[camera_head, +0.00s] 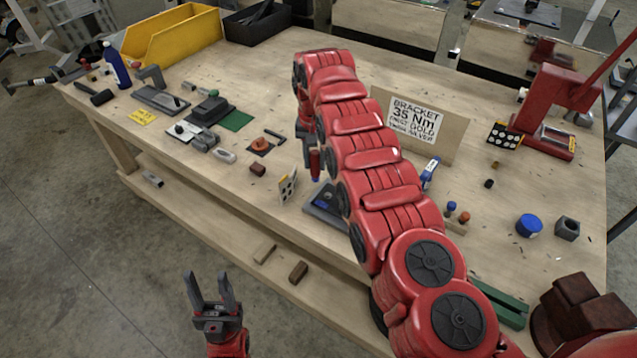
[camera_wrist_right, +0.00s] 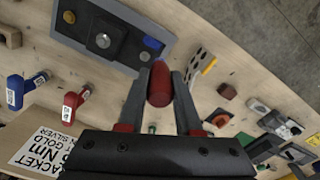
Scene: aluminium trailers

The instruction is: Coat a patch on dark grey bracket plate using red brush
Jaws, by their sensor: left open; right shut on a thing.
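The dark grey bracket plate (camera_head: 318,207) lies near the table's front edge, partly hidden by my right arm in the head view. In the right wrist view the plate (camera_wrist_right: 85,33) shows a grey raised bolt-like part and a blue round spot near one corner. My right gripper (camera_wrist_right: 158,92) is shut on the red brush (camera_wrist_right: 160,85), whose handle stands between the fingers. The brush (camera_head: 315,163) hangs just behind the plate in the head view; its tip is hard to make out. My left gripper (camera_head: 210,290) is open and empty, in front of the table.
A sign board (camera_head: 415,122) stands behind my right arm. A dotted card (camera_head: 288,187) stands left of the plate. A blue-handled tool (camera_head: 430,172), a blue cap (camera_head: 529,225) and a red press (camera_head: 555,105) are at right. Grey tools and a yellow bin (camera_head: 170,35) are at left.

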